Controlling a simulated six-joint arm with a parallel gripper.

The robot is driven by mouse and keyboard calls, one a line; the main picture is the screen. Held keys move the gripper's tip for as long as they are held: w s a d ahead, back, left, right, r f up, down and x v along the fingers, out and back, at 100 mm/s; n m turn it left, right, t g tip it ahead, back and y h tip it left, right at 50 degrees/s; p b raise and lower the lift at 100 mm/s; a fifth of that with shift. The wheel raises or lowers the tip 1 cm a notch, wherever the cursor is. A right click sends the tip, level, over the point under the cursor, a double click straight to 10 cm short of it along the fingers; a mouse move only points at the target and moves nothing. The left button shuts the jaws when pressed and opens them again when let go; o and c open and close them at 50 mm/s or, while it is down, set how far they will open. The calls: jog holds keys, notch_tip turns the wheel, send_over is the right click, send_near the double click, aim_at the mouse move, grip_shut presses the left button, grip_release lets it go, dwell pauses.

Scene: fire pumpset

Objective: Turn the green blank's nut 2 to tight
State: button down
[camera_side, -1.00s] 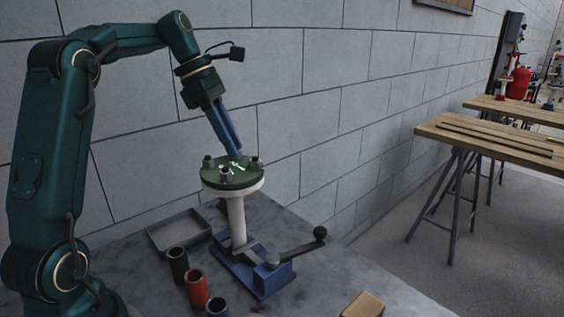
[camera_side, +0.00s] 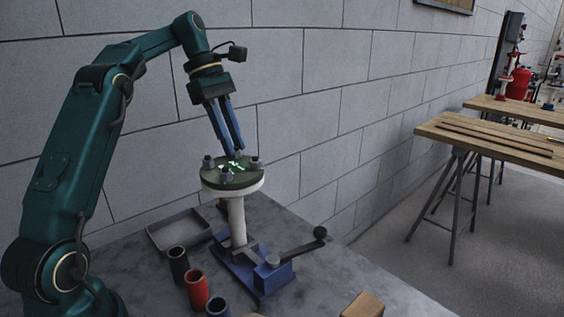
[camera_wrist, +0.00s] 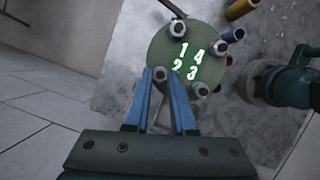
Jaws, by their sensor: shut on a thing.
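The green blank (camera_side: 243,180) is a round disc on a white flanged pipe (camera_side: 237,215). It also shows in the wrist view (camera_wrist: 165,50), with the numbers 1 to 4 in white and a nut near each. Nut 2 (camera_wrist: 160,73) sits at the blank's edge beside the number 2, between my fingertips. My gripper (camera_side: 235,154), with two long blue fingers, reaches down to the far side of the blank and is shut on this nut. Nut 1 (camera_wrist: 178,28), nut 4 (camera_wrist: 221,48) and nut 3 (camera_wrist: 201,89) stand free of the fingers.
A blue vise (camera_side: 250,272) with a long handle (camera_side: 302,244) holds the pipe. A grey tray (camera_side: 180,232) lies left of it. Black (camera_side: 178,265), red (camera_side: 197,291) and blue cups stand in front. A wooden block (camera_side: 364,304) lies at the front. The wall is close behind.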

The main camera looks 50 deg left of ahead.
jog(key=c, duration=0.7)
grip_release()
jog(key=shift+c, duration=0.2)
jog(key=shift+n, duration=0.3)
